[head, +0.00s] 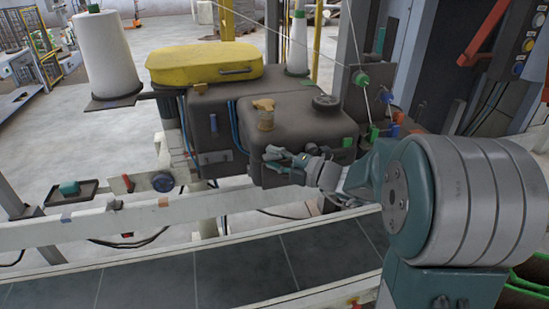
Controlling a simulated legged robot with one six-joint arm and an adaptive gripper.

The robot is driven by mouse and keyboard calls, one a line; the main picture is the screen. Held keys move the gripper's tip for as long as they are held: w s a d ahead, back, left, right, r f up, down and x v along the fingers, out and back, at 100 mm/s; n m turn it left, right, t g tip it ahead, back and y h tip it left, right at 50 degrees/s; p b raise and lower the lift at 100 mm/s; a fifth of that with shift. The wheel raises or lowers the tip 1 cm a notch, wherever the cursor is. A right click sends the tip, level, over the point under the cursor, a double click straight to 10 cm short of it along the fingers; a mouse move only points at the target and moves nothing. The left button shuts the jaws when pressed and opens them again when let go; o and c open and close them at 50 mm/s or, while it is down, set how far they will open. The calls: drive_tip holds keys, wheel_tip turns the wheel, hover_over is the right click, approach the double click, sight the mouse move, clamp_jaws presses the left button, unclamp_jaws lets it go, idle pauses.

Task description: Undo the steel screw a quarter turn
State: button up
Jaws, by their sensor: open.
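My gripper (272,158) is in the middle of the head view, in front of the brown sewing-head housing (308,128). Its fingers point left and are open, with nothing seen between them. I cannot make out the steel screw; it is either too small to tell or hidden behind my gripper. Whether the fingers touch the housing cannot be told. A tan knob (264,106) stands on top of the housing, and a dark round cap (326,103) sits to its right.
A yellow cover (205,63) lies on the machine behind. White thread cones (105,52) stand at the left and back (298,42). A pale rail (110,222) and a dark conveyor belt (150,285) run across the front. Green and blue thread guides (361,80) stand right.

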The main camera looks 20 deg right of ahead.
clamp_jaws()
idle(0.5)
drive_tip(key=shift+r+n+g+h, duration=0.2)
drive_tip(key=shift+n+g+h, duration=0.6)
drive_tip(key=shift+n+h, duration=0.35)
drive_tip(key=n+g+h, duration=0.1)
drive_tip(key=n+h, duration=0.1)
drive_tip(key=h, duration=0.1)
drive_tip(key=shift+r+n, duration=0.15)
drive_tip(key=shift+n, duration=0.1)
drive_tip(key=n+h, duration=0.1)
drive_tip(key=h, duration=0.2)
drive_tip(key=shift+a+n+g, duration=0.15)
drive_tip(key=shift+n+g, duration=0.25)
drive_tip(key=shift+r+n+h, duration=0.1)
drive_tip(key=shift+n+h, duration=0.6)
drive_tip(key=shift+h, duration=1.05)
